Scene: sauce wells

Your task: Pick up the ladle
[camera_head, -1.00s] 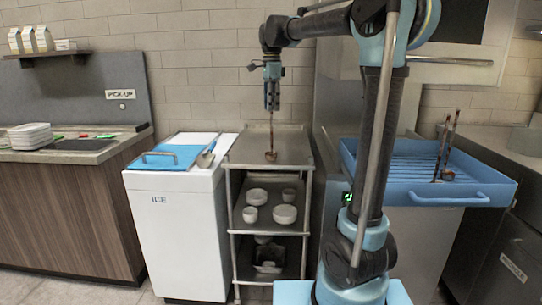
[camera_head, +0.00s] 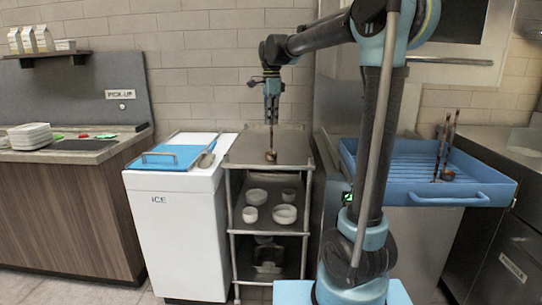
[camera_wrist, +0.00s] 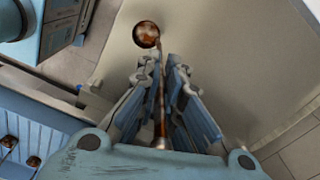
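A ladle with a copper-brown bowl (camera_head: 271,156) stands upright on the top of the metal cart (camera_head: 240,150), its thin handle rising into my gripper. My gripper (camera_head: 271,122) points down above the bowl, with its fingers on both sides of the handle. In the wrist view, the ladle's round bowl (camera_wrist: 146,35) lies beyond the fingertips of my gripper (camera_wrist: 161,68). The upper part of the handle is hidden by the gripper in the head view.
A blue tray (camera_head: 480,197) at right holds more upright ladles (camera_head: 443,150). White bowls (camera_head: 285,214) sit on the shelf below. The cart top around the ladle is clear.

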